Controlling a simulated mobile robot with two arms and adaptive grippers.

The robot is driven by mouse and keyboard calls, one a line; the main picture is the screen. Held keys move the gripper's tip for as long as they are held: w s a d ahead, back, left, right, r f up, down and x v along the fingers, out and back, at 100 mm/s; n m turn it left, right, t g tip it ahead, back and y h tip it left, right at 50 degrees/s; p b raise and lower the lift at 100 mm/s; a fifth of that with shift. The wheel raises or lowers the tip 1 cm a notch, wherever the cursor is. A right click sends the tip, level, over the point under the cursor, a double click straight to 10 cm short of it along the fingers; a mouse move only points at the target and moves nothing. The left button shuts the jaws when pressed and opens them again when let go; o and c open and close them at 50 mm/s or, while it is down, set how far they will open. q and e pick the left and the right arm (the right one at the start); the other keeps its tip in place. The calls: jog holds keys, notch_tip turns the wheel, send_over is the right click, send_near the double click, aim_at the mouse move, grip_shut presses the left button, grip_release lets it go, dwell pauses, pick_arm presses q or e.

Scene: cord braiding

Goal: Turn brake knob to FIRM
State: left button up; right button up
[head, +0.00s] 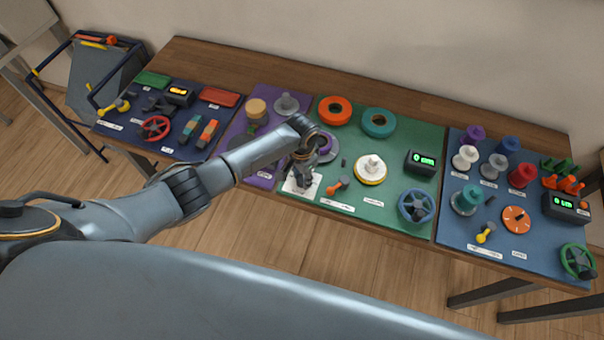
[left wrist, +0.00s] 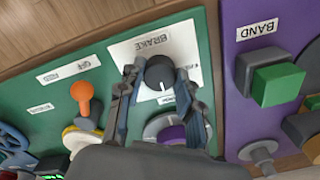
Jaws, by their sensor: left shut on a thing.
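The brake knob (left wrist: 160,72) is dark and round, with a white pointer line. It sits on a white plate (left wrist: 180,42) printed BRAKE. In the left wrist view the line points to the lower edge of the picture, and the small labels around the knob are too blurred or covered to read. My left gripper (left wrist: 157,76) is shut on the knob, one finger on each side. In the head view my left gripper (head: 303,178) is over the white plate (head: 290,186) at the front of the green panel, and it hides the knob. My right gripper is not in view.
An orange-topped lever (head: 338,186) stands close beside the plate on the green panel (head: 395,160). A purple-and-grey spool (head: 326,147) is just behind my gripper. A blue handwheel (head: 416,206) is farther right. The purple panel (head: 263,178) adjoins on the left.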

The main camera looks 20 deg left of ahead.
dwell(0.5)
pick_arm(q)
jog(key=o, duration=1.2)
jog(key=shift+c, duration=0.2)
notch_tip(320, 180, up, 12)
jog(key=shift+s+f, duration=0.1)
